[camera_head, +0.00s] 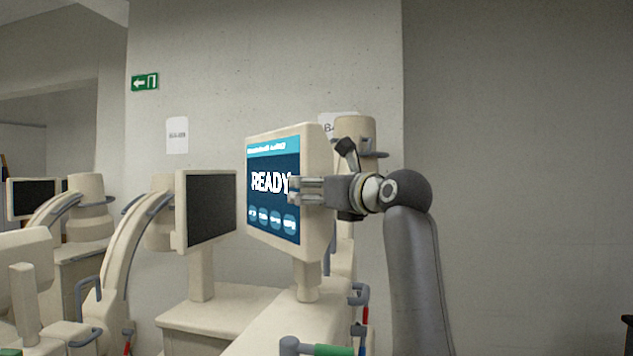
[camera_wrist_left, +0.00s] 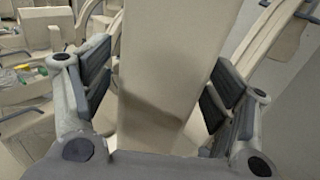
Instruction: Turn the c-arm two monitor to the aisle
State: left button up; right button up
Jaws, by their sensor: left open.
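A beige-framed monitor (camera_head: 272,220) with a lit blue screen reading "READY" stands on a short post on a covered cart. Its screen faces left and toward me. I cannot read a label that says which c-arm it belongs to. My left gripper (camera_head: 306,190) is at the right edge of this monitor, with fingers in front of the screen side. In the left wrist view the open fingers (camera_wrist_left: 158,98) stand on either side of the monitor's beige edge (camera_wrist_left: 165,60), with a visible gap at least on the right. My right gripper is not in view.
A second monitor (camera_head: 210,212) with a dark screen stands close on the left. Another dark monitor (camera_head: 36,198) and curved c-arms (camera_head: 130,240) are further left. A wall sign (camera_head: 177,135) and a green exit sign (camera_head: 145,82) hang behind. Bare wall fills the right.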

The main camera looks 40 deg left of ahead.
pick_arm(q)
jog(key=shift+w, duration=0.1)
jog(key=c, duration=1.4)
jog(key=shift+w+d, duration=0.25)
jog(key=shift+w, duration=0.05)
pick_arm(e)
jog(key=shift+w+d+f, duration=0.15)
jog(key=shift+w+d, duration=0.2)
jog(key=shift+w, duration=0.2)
